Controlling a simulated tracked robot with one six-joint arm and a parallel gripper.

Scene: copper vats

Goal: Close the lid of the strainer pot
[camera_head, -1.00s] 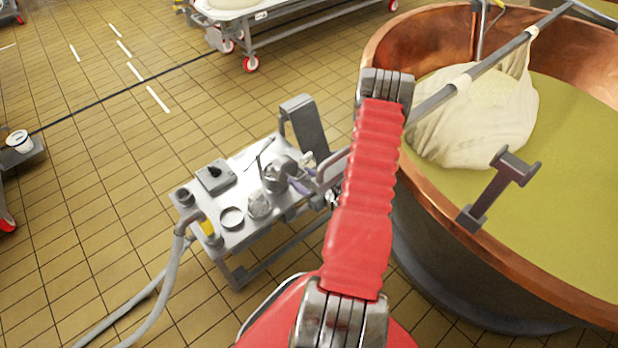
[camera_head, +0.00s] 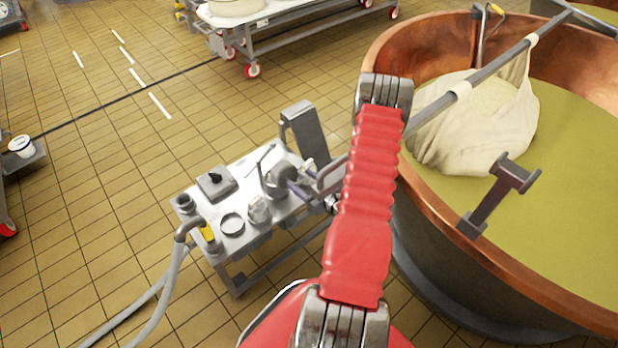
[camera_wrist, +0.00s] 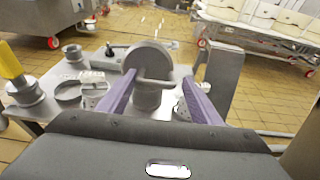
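The strainer pot (camera_wrist: 147,101) is a small grey metal pot on the metal side table, and it also shows in the head view (camera_head: 272,188). Its round lid (camera_wrist: 149,56) stands up, tilted open, with a bar handle (camera_wrist: 155,83) facing my gripper. My gripper (camera_wrist: 160,76) is open. Its two purple fingers sit on either side of the lid and handle, with gaps visible. I cannot tell whether either finger touches the lid. In the head view my gripper (camera_head: 298,187) is partly hidden behind my red arm.
The table (camera_head: 225,250) also holds a ring (camera_head: 232,223), a small jar (camera_head: 259,209), a square plate with a knob (camera_head: 216,182) and a hose fitting (camera_head: 187,230). A grey upright panel (camera_head: 306,133) stands behind. The copper vat (camera_head: 430,205) is right.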

